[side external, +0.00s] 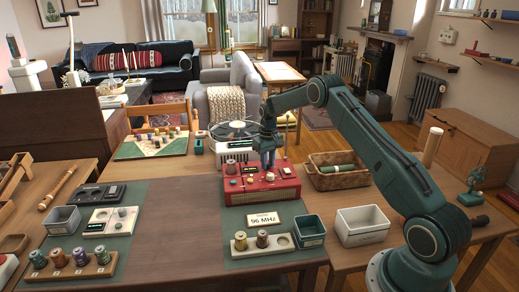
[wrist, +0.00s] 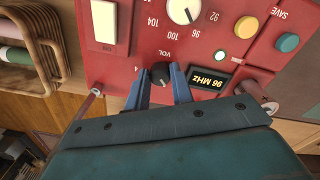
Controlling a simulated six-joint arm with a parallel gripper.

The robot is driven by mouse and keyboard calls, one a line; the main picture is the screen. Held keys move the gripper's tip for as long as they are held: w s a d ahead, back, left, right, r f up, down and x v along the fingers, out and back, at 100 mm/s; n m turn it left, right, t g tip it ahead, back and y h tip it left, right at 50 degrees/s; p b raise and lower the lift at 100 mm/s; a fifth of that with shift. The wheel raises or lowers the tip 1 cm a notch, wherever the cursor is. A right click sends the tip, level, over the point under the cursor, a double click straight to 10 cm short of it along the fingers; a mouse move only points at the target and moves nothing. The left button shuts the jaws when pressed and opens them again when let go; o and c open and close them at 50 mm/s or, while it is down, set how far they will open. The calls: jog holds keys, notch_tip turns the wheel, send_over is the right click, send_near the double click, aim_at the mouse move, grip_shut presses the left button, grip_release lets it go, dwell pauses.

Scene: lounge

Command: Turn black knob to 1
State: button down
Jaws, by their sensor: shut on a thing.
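The black knob (wrist: 160,75) is on the front of a red radio panel (wrist: 120,70), beside the printed word VOL.
A white tuning dial (wrist: 182,10), a lit 96 MHz display (wrist: 210,82) and coloured buttons (wrist: 246,27) are near the fingers.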

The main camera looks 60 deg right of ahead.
aim_at(268, 163)
jog(key=n, duration=0.6)
jog(key=shift+d+r, duration=0.1)
dwell(0.4)
jog(key=c, duration=1.2)
grip_release()
notch_tip(268, 163, up, 14)
